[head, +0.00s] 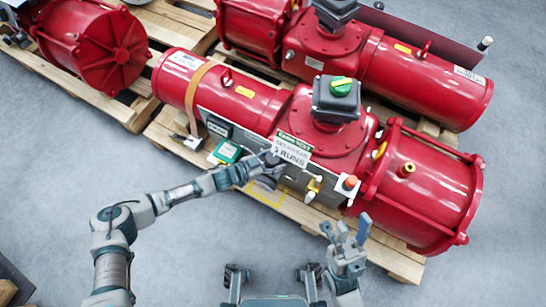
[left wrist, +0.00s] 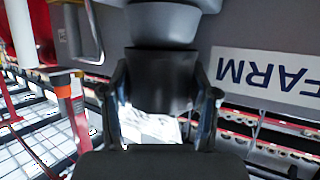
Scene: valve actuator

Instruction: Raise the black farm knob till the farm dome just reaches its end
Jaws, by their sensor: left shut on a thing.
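The black knob (left wrist: 162,75) fills the middle of the left wrist view, below a wider dark grey collar. A white label reading FARM (left wrist: 268,75), upside down there, is beside it on the grey panel. My left gripper (left wrist: 161,100) has a finger on each side of the knob and is shut on it. In the head view my left gripper (head: 268,170) is at the panel's front, largely hiding the knob. A green dome with a yellow mark (head: 341,86) tops the dark box on the red actuator; I cannot read its exact angle. My right gripper (head: 346,236) is open and empty.
Large red actuators (head: 430,190) lie on wooden pallets (head: 385,258). The grey floor in front is clear.

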